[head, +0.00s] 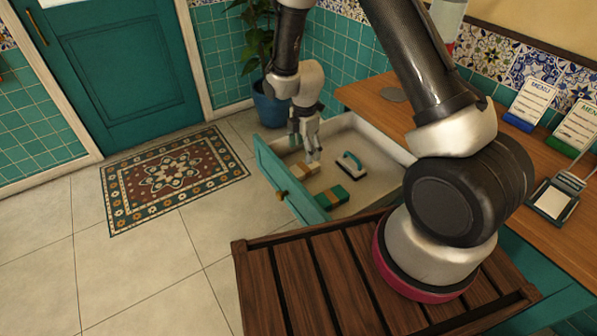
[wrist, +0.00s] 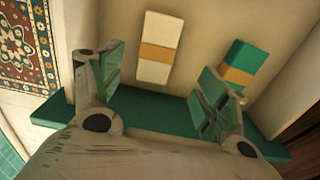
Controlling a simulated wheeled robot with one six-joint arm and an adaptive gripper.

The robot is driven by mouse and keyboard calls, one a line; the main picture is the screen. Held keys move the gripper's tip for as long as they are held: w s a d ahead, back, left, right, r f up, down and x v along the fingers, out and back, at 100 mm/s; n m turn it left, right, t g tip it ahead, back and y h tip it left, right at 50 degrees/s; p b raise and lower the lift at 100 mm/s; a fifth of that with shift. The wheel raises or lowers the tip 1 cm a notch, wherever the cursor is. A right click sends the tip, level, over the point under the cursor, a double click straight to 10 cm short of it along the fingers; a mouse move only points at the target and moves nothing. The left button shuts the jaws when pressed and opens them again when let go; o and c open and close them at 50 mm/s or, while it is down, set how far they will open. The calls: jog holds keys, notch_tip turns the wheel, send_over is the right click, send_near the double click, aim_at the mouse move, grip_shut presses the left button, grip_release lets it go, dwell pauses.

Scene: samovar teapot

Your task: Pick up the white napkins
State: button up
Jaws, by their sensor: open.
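The white napkins (wrist: 155,30), a bundle with a tan band around its middle, lie flat in the open drawer (head: 375,138). In the head view the white napkins (head: 297,174) are near the drawer front, partly hidden by my gripper. My gripper (head: 306,154) is open and empty, pointing down into the drawer. In the wrist view the bundle lies between and beyond the fingertips of my gripper (wrist: 160,82), apart from both. The exact height of the fingers above it is hard to tell.
Green napkins with a tan band (wrist: 242,55) lie to the right of the white ones. A green-handled brush-like tool (head: 350,167) lies farther back in the drawer. The teal drawer front (wrist: 152,115) stands close to my gripper. The wooden counter (head: 395,105) is above the drawer.

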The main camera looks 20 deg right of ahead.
aim_at(303, 167)
jog(key=shift+a+f+n, duration=0.1)
jog(key=shift+n, duration=0.2)
jog(key=shift+f, duration=0.35)
jog(key=f, duration=0.7)
jog(key=shift+w, duration=0.25)
jog(key=shift+r, duration=0.1)
jog(key=c, duration=1.1)
